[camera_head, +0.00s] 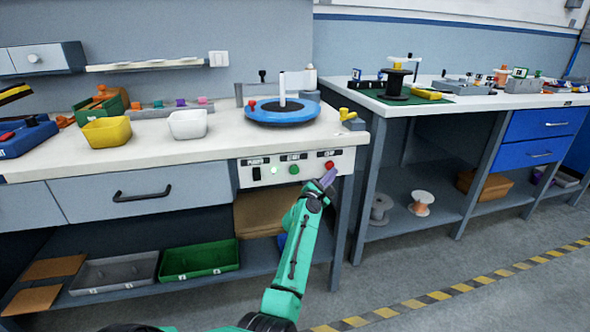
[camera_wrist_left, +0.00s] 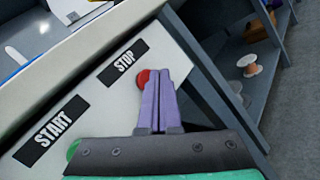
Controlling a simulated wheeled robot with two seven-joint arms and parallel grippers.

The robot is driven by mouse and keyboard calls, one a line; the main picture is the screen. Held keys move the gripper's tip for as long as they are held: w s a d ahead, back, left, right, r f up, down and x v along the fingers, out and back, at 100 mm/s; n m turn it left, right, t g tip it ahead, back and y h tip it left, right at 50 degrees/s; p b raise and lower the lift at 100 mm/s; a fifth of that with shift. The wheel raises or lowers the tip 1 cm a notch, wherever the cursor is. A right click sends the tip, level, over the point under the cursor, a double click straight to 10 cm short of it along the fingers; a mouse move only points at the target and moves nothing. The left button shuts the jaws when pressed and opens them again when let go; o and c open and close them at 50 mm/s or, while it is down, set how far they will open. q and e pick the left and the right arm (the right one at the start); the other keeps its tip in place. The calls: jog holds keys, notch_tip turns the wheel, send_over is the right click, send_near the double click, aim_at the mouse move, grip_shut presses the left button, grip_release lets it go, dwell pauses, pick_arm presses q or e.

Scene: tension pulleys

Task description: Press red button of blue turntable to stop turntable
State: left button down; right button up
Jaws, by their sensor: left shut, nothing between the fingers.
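The blue turntable (camera_head: 284,112) sits on the white bench top, with a white upright post and a red knob on it. Below it, the white control panel (camera_head: 262,171) carries a black switch, a lit light, a green START button (camera_head: 294,169) and the red STOP button (camera_head: 329,164). My left gripper (camera_head: 327,180) is shut and empty, just below the red button in the head view. In the left wrist view its purple fingers (camera_wrist_left: 158,100) partly cover the red button (camera_wrist_left: 142,77); I cannot tell if they touch it. My right gripper is not in view.
A yellow bin (camera_head: 107,131) and a white bin (camera_head: 187,124) stand on the bench left of the turntable. The bench leg (camera_head: 345,215) is right of my arm. Shelves below hold a green tray (camera_head: 200,260) and spools (camera_head: 421,203).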

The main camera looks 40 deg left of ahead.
pick_arm(q)
jog(key=shift+s+d, duration=0.15)
jog(key=s+d+p, duration=0.1)
jog(key=d, duration=0.1)
jog(key=s+d+p, duration=0.2)
jog(key=shift+d, duration=0.1)
dwell(0.4)
jog(key=shift+w, duration=0.1)
